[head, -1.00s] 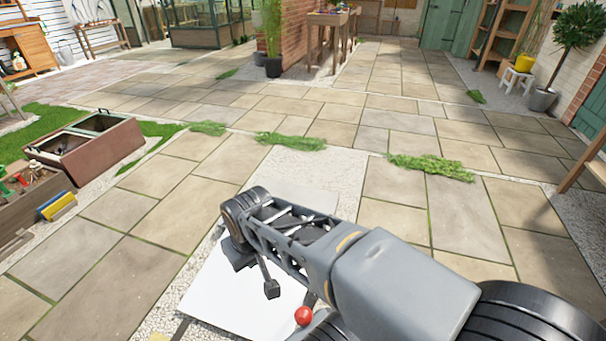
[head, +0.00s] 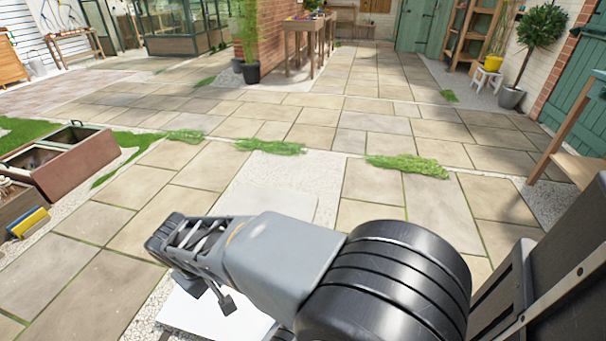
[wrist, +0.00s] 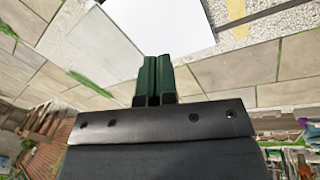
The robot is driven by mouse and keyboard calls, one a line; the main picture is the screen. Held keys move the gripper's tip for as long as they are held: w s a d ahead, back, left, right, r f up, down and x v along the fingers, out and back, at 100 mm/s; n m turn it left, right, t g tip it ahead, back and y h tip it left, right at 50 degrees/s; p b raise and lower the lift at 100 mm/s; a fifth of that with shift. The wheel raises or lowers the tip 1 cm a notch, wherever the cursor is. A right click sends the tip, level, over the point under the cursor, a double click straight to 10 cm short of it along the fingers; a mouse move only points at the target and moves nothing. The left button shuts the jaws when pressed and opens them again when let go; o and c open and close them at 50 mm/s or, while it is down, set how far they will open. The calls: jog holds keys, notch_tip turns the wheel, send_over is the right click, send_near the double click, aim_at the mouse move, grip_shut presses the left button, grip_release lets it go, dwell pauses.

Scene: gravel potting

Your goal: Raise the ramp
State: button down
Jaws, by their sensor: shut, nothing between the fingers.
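A flat white panel (head: 212,312), which looks like the ramp, lies low on the gravel at the bottom of the head view, partly covered by my arm. It also shows at the top of the wrist view (wrist: 160,22). A paler panel (head: 271,203) lies on the gravel beyond my arm; I cannot tell whether the two join. My gripper (wrist: 154,60) has two dark green fingers pressed together with nothing between them. In the wrist view the fingers point towards the white panel's edge; I cannot tell how far above it they are.
Wooden planter boxes (head: 80,165) stand at the left. A wooden stand (head: 565,150) is close at the right. Grass tufts (head: 270,146) cross the path. A potting table (head: 308,35) stands by the brick wall.

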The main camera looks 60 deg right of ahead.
jog(key=d+r+g+h+p, duration=0.1)
jog(key=d+r+h, duration=0.2)
jog(key=d+h, duration=0.5)
jog(key=d+r+m+g+h+p, duration=0.1)
jog(key=d+h, duration=0.7)
jog(key=d, duration=1.8)
jog(key=shift+w+r+g+p, duration=0.15)
jog(key=shift+r+g+p, duration=0.25)
jog(key=shift+r, duration=0.5)
jog(key=shift+d, duration=0.1)
